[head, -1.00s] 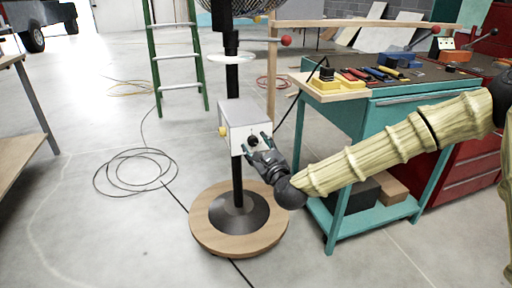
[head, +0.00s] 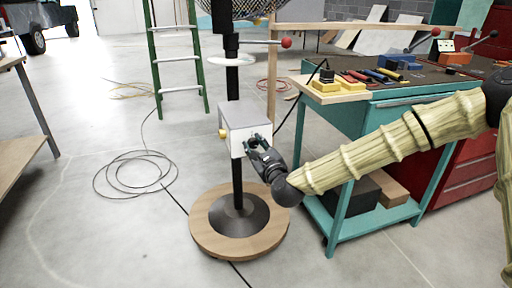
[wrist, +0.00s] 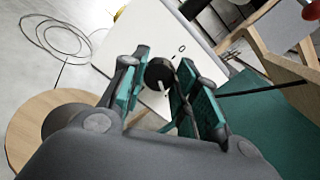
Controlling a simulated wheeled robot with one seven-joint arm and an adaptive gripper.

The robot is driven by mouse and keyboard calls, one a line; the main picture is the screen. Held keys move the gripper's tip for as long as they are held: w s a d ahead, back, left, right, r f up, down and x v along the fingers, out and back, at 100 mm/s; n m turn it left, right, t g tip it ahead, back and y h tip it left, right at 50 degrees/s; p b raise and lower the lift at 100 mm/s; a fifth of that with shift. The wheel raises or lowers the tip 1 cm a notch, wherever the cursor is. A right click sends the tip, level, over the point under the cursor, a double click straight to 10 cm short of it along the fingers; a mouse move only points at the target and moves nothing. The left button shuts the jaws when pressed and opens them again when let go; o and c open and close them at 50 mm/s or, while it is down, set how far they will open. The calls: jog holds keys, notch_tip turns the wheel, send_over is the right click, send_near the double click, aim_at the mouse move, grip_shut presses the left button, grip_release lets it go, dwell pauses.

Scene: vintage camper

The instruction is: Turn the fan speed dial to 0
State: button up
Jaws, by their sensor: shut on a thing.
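The fan speed dial (wrist: 158,73) is a round black knob on the white face of the control box (head: 236,143). In the wrist view the box's white panel (wrist: 145,27) shows a small mark like a 0 (wrist: 182,48) up and right of the dial. A pale pointer line on the dial lies at its lower side, away from that mark. My gripper (head: 258,144) is at the box front. In the wrist view its teal-padded fingers (wrist: 159,84) are shut on the dial, one on each side. The fingers hide most of the dial in the head view.
The box sits on the black fan pole (head: 237,180) above a round wooden base (head: 205,230). A teal workbench (head: 345,125) with tools stands close on the right. A cable coil (head: 135,175) lies on the floor to the left, before a green ladder (head: 155,60).

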jog(key=n+p, duration=0.2)
jog(key=n, duration=0.1)
jog(key=shift+r, duration=0.15)
jog(key=n+p, duration=0.2)
jog(key=n, duration=0.1)
jog(key=shift+n, duration=0.4)
jog(key=n+p, duration=0.2)
jog(key=n, duration=0.1)
jog(key=shift+a, duration=0.1)
jog(key=n+p, duration=0.1)
jog(key=n, duration=0.2)
jog(key=shift+n+h+p, duration=0.35)
jog(key=shift+n+h, duration=0.05)
jog(key=n+p, duration=0.2)
jog(key=n, duration=0.3)
jog(key=shift+f+n+h+p, duration=0.2)
jog(key=shift+n+p, duration=0.15)
jog(key=shift+n, duration=0.7)
jog(key=shift+f+n+h+p, duration=0.1)
jog(key=shift+n+h+p, duration=0.15)
jog(key=shift+n, duration=0.8)
jog(key=o, duration=1)
